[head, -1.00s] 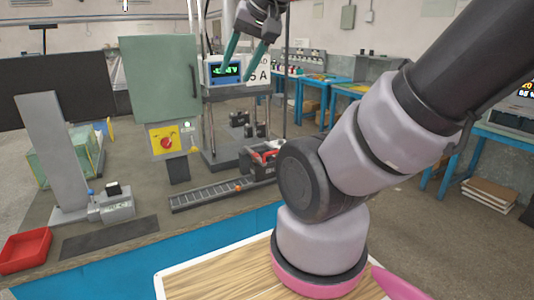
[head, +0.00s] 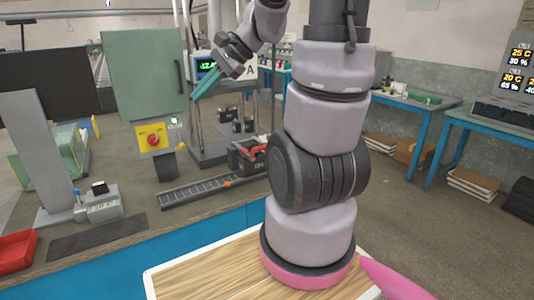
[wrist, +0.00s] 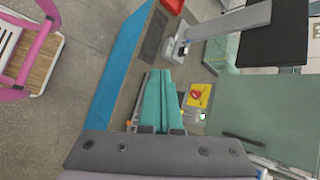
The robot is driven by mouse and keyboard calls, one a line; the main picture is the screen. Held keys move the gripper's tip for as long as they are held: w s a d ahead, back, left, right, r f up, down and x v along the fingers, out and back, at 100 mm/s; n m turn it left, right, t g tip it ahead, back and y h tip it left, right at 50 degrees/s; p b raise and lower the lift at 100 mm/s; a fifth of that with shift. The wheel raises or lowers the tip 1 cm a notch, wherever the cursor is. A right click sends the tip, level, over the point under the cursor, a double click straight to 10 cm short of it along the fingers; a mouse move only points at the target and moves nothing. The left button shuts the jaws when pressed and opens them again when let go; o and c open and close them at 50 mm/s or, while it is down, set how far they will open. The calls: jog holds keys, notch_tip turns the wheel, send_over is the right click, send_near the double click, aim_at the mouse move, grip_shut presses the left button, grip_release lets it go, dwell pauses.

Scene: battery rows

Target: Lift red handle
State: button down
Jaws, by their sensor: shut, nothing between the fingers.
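A red handle (head: 257,152) shows on a dark device (head: 245,158) at the far end of the grey slotted rail, partly hidden behind my arm. I cannot make it out in the wrist view. My gripper (head: 196,97) has teal fingers that are together and empty. In the head view they are up in front of the right edge of the green cabinet, above and left of the red handle and apart from it. In the wrist view the shut fingers (wrist: 160,74) appear beside the yellow panel.
A green cabinet (head: 148,60) stands at the back of the bench. Below it is a yellow panel (head: 142,131) with a red knob (head: 154,140). A slotted rail (head: 205,191) lies on the bench. A red tray (head: 15,252) and a grey upright (head: 35,145) are at the left.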

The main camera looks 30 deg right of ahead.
jog(key=w+d+f+m+t, duration=0.6)
jog(key=w+d+f+m, duration=0.7)
jog(key=s+d+f+m+t+h, duration=0.1)
jog(key=d+f+m+h, duration=0.7)
jog(key=d+f, duration=1)
jog(key=shift+s+d+f+m, duration=0.3)
jog(key=shift+s+f+m, duration=0.6)
jog(key=shift+m, duration=0.2)
jog(key=shift+w+t, duration=0.1)
jog(key=shift+t, duration=0.2)
jog(key=x, duration=1)
jog(key=shift+w+r, duration=0.15)
jog(key=shift+r, duration=0.8)
jog(key=shift+w+r, duration=0.15)
jog(key=shift+r, duration=0.85)
